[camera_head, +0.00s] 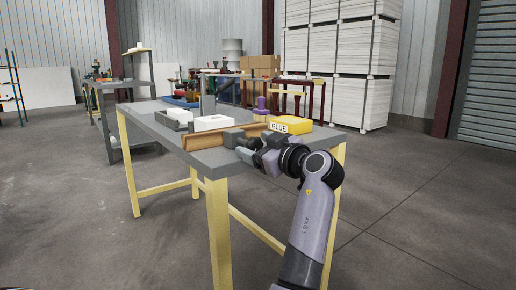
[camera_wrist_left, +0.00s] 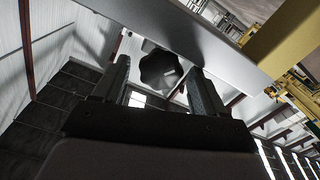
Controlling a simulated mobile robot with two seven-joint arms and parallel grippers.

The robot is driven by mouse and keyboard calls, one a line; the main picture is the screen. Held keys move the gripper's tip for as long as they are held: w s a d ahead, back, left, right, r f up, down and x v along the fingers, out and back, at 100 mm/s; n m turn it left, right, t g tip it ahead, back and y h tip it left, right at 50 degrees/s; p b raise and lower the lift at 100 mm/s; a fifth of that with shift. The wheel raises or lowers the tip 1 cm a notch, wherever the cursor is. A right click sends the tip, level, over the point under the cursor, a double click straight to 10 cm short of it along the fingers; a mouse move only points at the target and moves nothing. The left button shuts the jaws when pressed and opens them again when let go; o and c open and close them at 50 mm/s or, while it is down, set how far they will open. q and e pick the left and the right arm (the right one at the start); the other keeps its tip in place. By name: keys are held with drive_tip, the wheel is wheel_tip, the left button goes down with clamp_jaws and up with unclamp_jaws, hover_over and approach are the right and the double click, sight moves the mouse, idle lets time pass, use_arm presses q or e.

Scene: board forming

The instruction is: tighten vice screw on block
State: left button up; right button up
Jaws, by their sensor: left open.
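My left gripper (camera_head: 240,140) is at the table's near edge, by the end of a brown wooden bar. In the left wrist view its two dark fingers (camera_wrist_left: 160,84) are apart. A dark lobed knob (camera_wrist_left: 160,70), which looks like the vice screw's handle, shows between the fingertips with a gap on each side. I cannot tell how deep it sits between them. In the head view the knob is hidden or too small to make out. A white block (camera_head: 213,122) sits on the table behind the brown bar (camera_head: 215,143). My right gripper is not in view.
The grey worktable (camera_head: 150,122) has yellow legs (camera_head: 218,230). A yellow glue box (camera_head: 292,125) and a purple bottle (camera_head: 262,103) stand right of the block. A grey holder (camera_head: 176,121) is on the left. Floor in front of the table is clear.

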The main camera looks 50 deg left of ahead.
use_arm(q)
drive_tip(key=c, duration=1.1)
drive_tip(key=shift+r+m+p, duration=0.15)
drive_tip(key=shift+m+p, duration=0.15)
drive_tip(key=shift+p, duration=0.2)
drive_tip(key=shift+r+m+p, duration=0.1)
drive_tip(key=shift+m+p, duration=0.4)
drive_tip(key=shift+p, duration=0.05)
drive_tip(key=shift+w+m+p, duration=0.1)
drive_tip(key=shift+m+p, duration=0.9)
drive_tip(key=shift+m, duration=0.1)
drive_tip(key=shift+m+p, duration=0.3)
drive_tip(key=shift+m, duration=0.1)
drive_tip(key=shift+f+m, duration=0.3)
drive_tip(key=shift+m, duration=0.2)
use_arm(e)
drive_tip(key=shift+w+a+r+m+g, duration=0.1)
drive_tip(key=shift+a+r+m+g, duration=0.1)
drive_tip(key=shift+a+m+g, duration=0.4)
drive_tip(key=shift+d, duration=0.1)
